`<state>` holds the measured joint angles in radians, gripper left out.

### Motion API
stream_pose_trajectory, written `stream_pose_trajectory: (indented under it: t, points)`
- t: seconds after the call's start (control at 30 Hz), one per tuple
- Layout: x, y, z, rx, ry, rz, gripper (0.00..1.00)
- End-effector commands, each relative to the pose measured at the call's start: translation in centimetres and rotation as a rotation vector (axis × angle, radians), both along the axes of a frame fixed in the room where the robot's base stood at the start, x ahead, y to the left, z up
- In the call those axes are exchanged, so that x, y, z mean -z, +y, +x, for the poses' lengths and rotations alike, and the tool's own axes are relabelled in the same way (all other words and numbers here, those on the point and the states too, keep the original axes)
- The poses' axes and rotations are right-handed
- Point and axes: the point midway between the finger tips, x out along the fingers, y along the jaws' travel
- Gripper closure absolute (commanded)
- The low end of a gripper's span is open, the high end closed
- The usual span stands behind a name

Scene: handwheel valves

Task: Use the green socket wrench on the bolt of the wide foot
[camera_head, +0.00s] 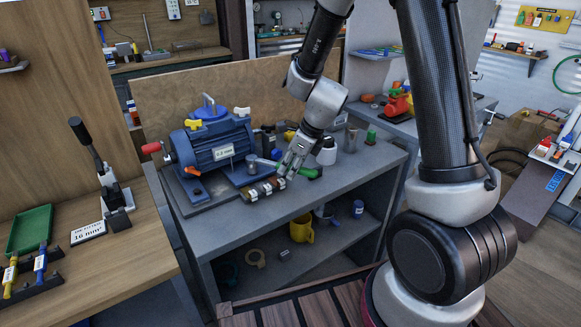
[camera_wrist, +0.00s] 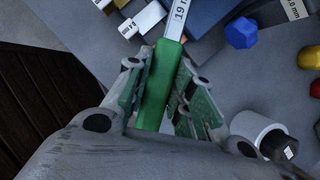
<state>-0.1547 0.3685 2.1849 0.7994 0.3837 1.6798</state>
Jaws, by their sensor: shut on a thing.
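My gripper (camera_head: 289,168) is low over the grey bench, just right of the blue motor (camera_head: 216,148). In the wrist view my gripper (camera_wrist: 162,76) is shut on the green handle of the green socket wrench (camera_wrist: 156,98). The wrench's light shaft carries a label, partly cut off, that reads 19. In the head view the green handle (camera_head: 309,172) shows right of the fingers. The motor sits on a dark base with feet. I cannot tell the wide foot or its bolt apart, and the wrench's working end is not clearly seen.
A rack with white labels (camera_head: 266,189) lies at the bench's front. A white bottle (camera_head: 327,152) stands right of my gripper. A blue cap (camera_wrist: 241,33) lies close by in the wrist view. The bench's front right is clear.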

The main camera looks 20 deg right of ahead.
Motion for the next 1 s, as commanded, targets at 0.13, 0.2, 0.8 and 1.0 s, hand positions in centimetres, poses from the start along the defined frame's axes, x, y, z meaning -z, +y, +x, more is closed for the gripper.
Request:
stream_pose_trajectory:
  t: [0.13,0.2,0.8,1.0]
  points:
    - [-0.35,0.0,0.05,0.002,-0.018,0.023,1.0]
    - [-0.41,0.01,0.05,0.0,-0.022,0.026,1.0]
    - [-0.78,0.0,0.05,0.001,0.017,-0.023,1.0]
    - [-0.77,0.19,-0.17,0.018,0.019,-0.023,1.0]
